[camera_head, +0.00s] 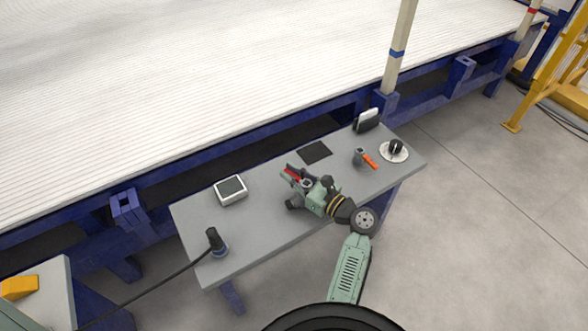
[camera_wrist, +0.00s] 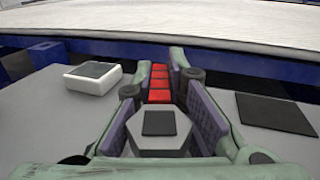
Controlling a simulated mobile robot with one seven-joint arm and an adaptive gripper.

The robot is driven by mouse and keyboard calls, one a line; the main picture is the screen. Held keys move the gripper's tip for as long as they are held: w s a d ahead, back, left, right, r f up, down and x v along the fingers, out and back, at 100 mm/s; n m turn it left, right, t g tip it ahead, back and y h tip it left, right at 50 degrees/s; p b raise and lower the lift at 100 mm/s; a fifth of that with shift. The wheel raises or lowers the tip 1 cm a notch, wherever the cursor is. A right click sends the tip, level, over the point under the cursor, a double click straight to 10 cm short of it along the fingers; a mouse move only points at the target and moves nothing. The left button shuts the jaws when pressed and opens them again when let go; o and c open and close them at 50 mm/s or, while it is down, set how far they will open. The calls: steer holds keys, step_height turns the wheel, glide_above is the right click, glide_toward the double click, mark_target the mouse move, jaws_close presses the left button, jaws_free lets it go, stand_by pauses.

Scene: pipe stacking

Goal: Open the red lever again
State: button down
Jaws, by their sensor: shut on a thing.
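My gripper (camera_head: 292,173) is low over the middle of the grey table. In the wrist view its two fingers (camera_wrist: 160,85) with purple inner pads stand close on both sides of a red segmented strip, the red lever (camera_wrist: 159,72). The lever points away from the wrist and shows as a small red bit (camera_head: 294,171) in the head view. The fingers are shut on it. A pale hexagonal block (camera_wrist: 158,144) with a dark square on top sits between the finger bases. The fingers hide the lever's lower part and whatever it is fixed to.
On the table (camera_head: 265,222) are a white box with a dark top (camera_head: 230,189), a black flat pad (camera_head: 314,152), a grey piece with an orange handle (camera_head: 369,160), a round white dish (camera_head: 394,151) and a dark corded tool (camera_head: 215,242). A large white ribbed bed (camera_head: 180,90) rises behind.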

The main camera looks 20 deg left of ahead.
steer(key=shift+s+a+n+g+y+p, duration=0.1)
steer(key=shift+s+n+g+y+p, duration=0.25)
steer(key=shift+n+g, duration=0.45)
steer(key=shift+s+a+n+g+y+p, duration=0.2)
steer(key=shift+n+g+p, duration=0.25)
steer(key=shift+g, duration=0.65)
steer(key=shift+s+d, duration=0.1)
steer(key=c, duration=1.6)
jaws_free()
steer(key=shift+d, duration=0.15)
steer(key=d, duration=0.4)
steer(key=s+d, duration=0.1)
steer(key=d, duration=0.6)
steer(key=shift+s+d, duration=0.3)
steer(key=shift+d, duration=0.05)
steer(key=shift+c, duration=0.3)
